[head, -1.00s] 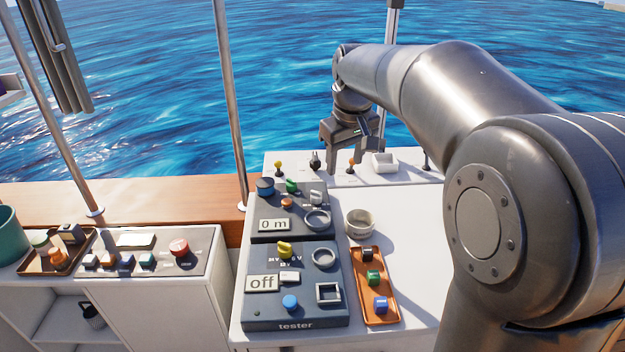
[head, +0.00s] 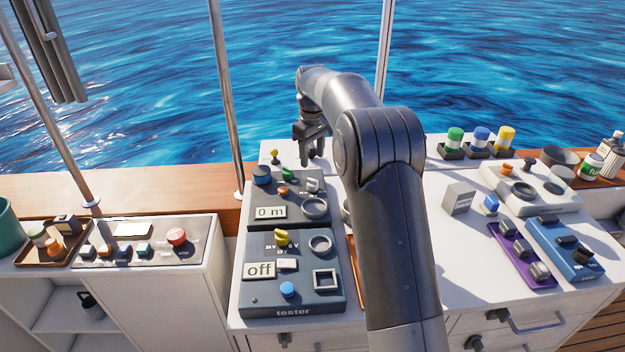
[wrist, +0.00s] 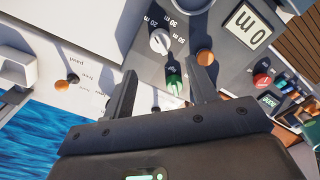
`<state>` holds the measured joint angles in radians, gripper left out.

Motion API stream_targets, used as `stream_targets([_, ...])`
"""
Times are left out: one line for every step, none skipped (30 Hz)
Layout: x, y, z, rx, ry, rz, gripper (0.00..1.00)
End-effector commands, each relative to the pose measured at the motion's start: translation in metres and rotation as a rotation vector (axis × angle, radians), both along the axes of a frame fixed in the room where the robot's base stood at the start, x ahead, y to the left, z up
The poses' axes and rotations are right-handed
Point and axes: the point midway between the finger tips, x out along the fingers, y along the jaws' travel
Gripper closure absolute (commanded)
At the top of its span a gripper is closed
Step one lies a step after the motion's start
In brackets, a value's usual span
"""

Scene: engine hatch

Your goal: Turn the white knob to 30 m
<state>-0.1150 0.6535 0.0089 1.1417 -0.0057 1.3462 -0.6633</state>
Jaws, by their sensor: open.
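The white knob (head: 313,185) sits on the upper dark panel (head: 256,218), right of the orange button. In the wrist view the white knob (wrist: 160,41) has m markings around it, one of them 30 m. The display (head: 271,212) reads 0 m, and it also shows in the wrist view (wrist: 247,26).
A green control (wrist: 174,82) appears between my fingers, and an orange button (wrist: 205,57) is near the right fingertip. A blue knob (head: 262,175) and grey ring (head: 314,208) share the panel. The tester panel (head: 252,298) lies in front. My arm covers the counter's middle.

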Motion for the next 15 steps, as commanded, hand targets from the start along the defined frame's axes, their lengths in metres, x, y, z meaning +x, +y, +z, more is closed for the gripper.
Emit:
stream_targets([-0.001,0.000,-0.010,-0.001,0.005,0.000,0.47])
stream_targets([-0.001,0.000,-0.016,-0.001,0.005,0.000,0.47])
stream_targets([-0.001,0.000,-0.024,-0.001,0.005,0.000,0.47])
stream_targets([-0.001,0.000,-0.030,-0.001,0.005,0.000,0.47])
stream_targets([-0.001,0.000,-0.035,-0.001,0.004,0.000,0.47])
stream_targets([-0.001,0.000,-0.043,0.000,0.004,0.000,0.47])
stream_targets([-0.001,0.000,-0.049,-0.001,0.004,0.000,0.47])
stream_targets([-0.001,0.000,-0.054,-0.001,0.004,0.000,0.47])
stream_targets([-0.001,0.000,-0.061,0.000,0.003,0.000,0.47])
stream_targets([-0.001,0.000,-0.066,-0.001,0.004,0.000,0.47])
stream_targets([-0.001,0.000,-0.071,0.000,0.004,0.000,0.47])
stream_targets([-0.001,0.000,-0.076,0.000,0.003,-0.001,0.47])
stream_targets([-0.001,0.000,-0.079,0.000,0.001,-0.001,0.47])
stream_targets([-0.001,0.000,-0.082,0.000,0.001,-0.001,0.47])
stream_targets([-0.001,0.000,-0.085,0.000,0.001,-0.001,0.47])
